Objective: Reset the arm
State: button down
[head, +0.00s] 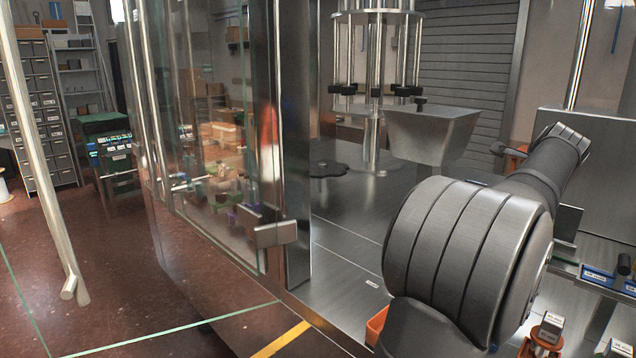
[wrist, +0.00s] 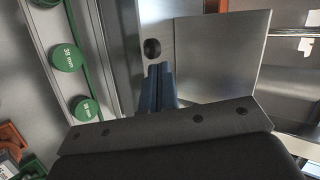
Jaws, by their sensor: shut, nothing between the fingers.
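My gripper (wrist: 158,88) shows in the wrist view as dark blue fingers pressed together, with nothing between them. The fingers point toward a plain metal plate (wrist: 222,55); I cannot tell whether they touch it. In the head view my grey arm fills the right side and reaches back to the right; the gripper itself does not show there.
A glass door (head: 205,130) stands left. Green round caps (wrist: 67,57) line a rail in the wrist view. Blue bins (head: 598,275) sit at right.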

jog(key=x, duration=0.3)
jog(key=shift+w+d, duration=0.15)
jog(key=shift+w, duration=0.2)
jog(key=shift+s, duration=0.2)
jog(key=shift+a, duration=0.2)
jog(key=shift+w+d, duration=0.1)
jog(key=shift+d, duration=0.1)
jog(key=r+v, duration=0.1)
jog(key=v, duration=1.1)
jog(key=shift+w+d, duration=0.25)
